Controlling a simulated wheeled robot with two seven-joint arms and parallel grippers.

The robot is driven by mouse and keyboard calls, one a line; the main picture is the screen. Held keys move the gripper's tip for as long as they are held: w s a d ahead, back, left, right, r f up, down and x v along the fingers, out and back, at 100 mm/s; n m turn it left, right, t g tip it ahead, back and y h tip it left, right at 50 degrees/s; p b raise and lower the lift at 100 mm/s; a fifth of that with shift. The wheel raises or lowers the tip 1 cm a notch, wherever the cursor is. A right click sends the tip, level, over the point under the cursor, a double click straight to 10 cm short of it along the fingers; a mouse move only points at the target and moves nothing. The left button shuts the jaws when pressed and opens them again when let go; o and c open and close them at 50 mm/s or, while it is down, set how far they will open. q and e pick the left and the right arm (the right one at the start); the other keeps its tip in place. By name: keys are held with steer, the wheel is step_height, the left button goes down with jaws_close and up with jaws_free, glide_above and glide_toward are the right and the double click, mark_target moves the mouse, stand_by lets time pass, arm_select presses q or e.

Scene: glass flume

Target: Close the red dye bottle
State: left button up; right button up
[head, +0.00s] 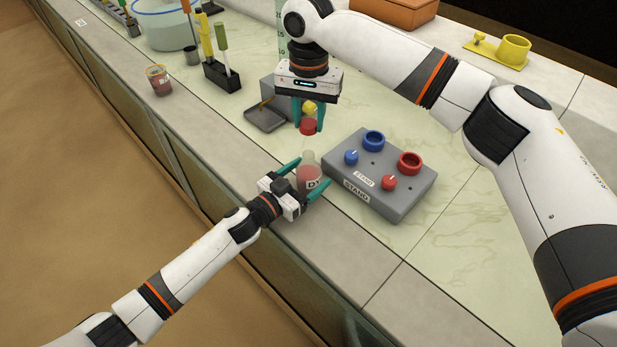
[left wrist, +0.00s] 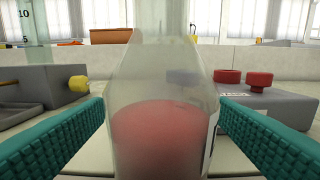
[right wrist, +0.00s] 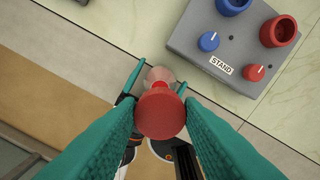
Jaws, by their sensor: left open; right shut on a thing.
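The red dye bottle (head: 308,172) stands upright on the counter at the left of the stand, a clear bottle with red liquid and a label. My left gripper (head: 304,177) is open, with its fingers on either side of the bottle. In the left wrist view the bottle (left wrist: 160,130) fills the space between the fingers, with gaps at both sides. My right gripper (head: 308,128) is above, pointing down, shut on the red cap (head: 308,127). The right wrist view shows the cap (right wrist: 160,114) between the fingertips, apart from and over the bottle, partly hiding it.
The grey stand (head: 350,192) with blue and red rings and knobs sits right of the bottle. A grey tray (head: 265,118) and a yellow knob lie behind. A jar of red liquid (head: 159,82) and a black rack (head: 222,77) stand further left. The counter's front edge is close.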

arm_select(q)
steer(key=shift+w+d, duration=0.35)
steer(key=shift+d, duration=0.05)
steer(key=c, duration=1.5)
arm_select(e)
glide_above(308, 153)
steer(key=shift+f, duration=2.5)
steer(key=shift+f, duration=0.1)
steer(key=shift+f, duration=0.8)
steer(key=shift+f, duration=0.55)
